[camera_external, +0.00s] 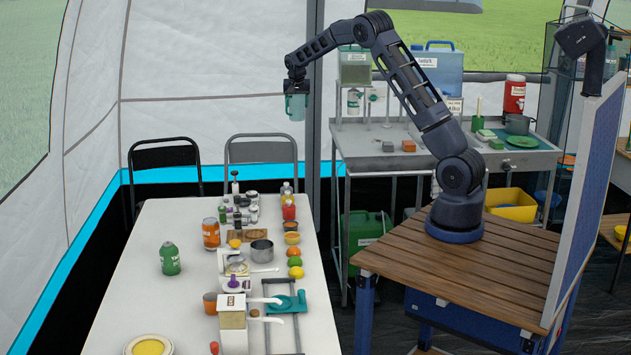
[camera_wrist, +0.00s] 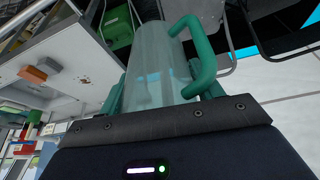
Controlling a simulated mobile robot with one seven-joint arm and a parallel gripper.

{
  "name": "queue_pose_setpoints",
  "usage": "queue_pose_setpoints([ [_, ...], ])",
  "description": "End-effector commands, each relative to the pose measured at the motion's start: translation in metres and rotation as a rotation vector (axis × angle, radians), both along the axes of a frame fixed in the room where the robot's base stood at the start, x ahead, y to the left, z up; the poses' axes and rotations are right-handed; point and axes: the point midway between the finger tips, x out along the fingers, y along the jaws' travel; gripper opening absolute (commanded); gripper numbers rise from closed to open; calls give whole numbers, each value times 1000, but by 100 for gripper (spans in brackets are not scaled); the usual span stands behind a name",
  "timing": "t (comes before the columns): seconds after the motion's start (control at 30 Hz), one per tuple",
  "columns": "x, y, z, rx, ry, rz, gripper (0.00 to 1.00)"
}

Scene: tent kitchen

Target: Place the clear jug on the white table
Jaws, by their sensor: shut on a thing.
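The clear jug (camera_wrist: 155,70) has a green handle and is held in my gripper (camera_wrist: 158,100), which is shut on it. In the external view, the jug (camera_external: 296,106) hangs below my gripper (camera_external: 296,90), high in the air near the far right end of the white table (camera_external: 165,262). The jug is apart from the table. The white table carries many items, mostly along its right side and far end.
On the table stand a green bottle (camera_external: 169,258), an orange jar (camera_external: 211,233), a metal pot (camera_external: 262,250), a box-shaped container (camera_external: 232,311) and a plate (camera_external: 149,346). The table's left side and far left corner are mostly clear. Two chairs (camera_external: 262,150) stand behind it. A metal counter (camera_external: 365,160) is to the right.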

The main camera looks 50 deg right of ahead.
Motion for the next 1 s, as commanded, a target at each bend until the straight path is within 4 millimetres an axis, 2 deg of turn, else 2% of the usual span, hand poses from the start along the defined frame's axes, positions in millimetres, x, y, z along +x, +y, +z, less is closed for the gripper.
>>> queue_pose_setpoints([
  [0.03,8,24,-1,0,-1,42,25],
  [0.3,34,140,-7,-2,-2,246,25],
  [0.5,43,227,-11,-4,-2,399,25],
  [0.77,42,342,-16,-5,-5,592,25],
  [1.0,29,446,-20,-6,-5,770,25],
])
